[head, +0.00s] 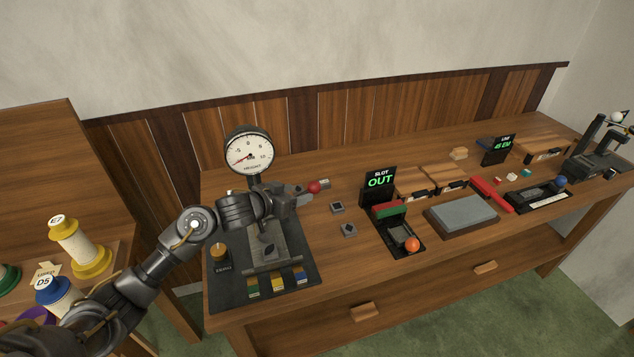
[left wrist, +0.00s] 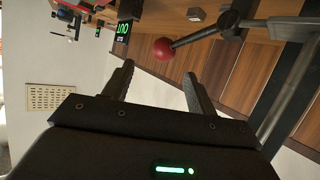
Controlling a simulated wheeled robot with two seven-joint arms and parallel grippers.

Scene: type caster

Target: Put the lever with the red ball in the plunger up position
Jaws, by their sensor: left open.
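The red ball (head: 314,187) is the end of a lever on the dark press-like device (head: 223,287) at the left of the bench. In the left wrist view the red ball (left wrist: 163,48) sits on a dark rod (left wrist: 203,36) running right to a pivot. My left gripper (head: 303,194) is open, beside the ball in the head view. In the left wrist view the fingers of my left gripper (left wrist: 158,70) are apart, and the ball appears just beyond their tips, not gripped. My arm hides the rod and part of the press in the head view. My right gripper is not in view.
A round gauge (head: 249,152) stands above the press, close to my left wrist. Right of it are a black "SLOT OUT" sign (head: 380,184), an orange ball (head: 412,244) and a grey slab (head: 462,215). Spools (head: 76,240) stand at the left.

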